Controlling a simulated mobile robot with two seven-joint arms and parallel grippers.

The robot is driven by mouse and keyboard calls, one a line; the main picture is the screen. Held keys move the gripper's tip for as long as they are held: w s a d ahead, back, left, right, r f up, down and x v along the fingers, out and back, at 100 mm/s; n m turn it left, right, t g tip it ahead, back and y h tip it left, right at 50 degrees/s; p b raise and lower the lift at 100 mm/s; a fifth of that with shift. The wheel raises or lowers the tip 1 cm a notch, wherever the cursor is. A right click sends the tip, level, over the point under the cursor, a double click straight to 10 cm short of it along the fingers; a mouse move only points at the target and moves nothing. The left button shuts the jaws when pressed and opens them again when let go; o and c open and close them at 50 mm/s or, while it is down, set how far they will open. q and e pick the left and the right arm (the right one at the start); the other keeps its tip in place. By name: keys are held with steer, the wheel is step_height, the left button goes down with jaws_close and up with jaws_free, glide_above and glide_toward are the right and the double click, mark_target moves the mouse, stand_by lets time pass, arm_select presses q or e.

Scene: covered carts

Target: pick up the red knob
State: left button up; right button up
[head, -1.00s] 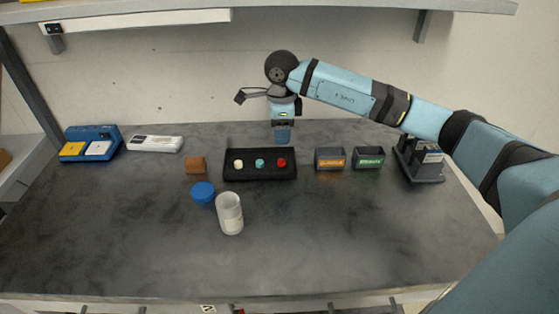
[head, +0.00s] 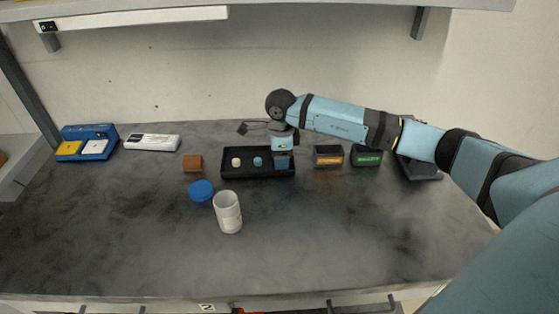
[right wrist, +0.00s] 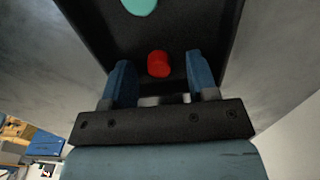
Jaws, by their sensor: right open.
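The red knob (right wrist: 158,64) stands in the black tray, seen in the right wrist view between and a little beyond my open fingers. In the head view my right gripper (head: 283,162) is over the right end of the black tray (head: 258,176) and hides the red knob. My right gripper (right wrist: 158,82) is open and empty, one blue finger on each side of the knob's line. A white knob (head: 236,162) and a teal knob (head: 258,162) stand to the left in the same tray. My left gripper is out of view.
An orange-labelled bin (head: 328,156) and a green-labelled bin (head: 366,156) stand right of the tray. A brown block (head: 192,163), a blue lid (head: 201,191) and a white jar (head: 228,213) are to the left and front. The front right of the table is clear.

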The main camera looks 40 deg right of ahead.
steer(key=c, duration=1)
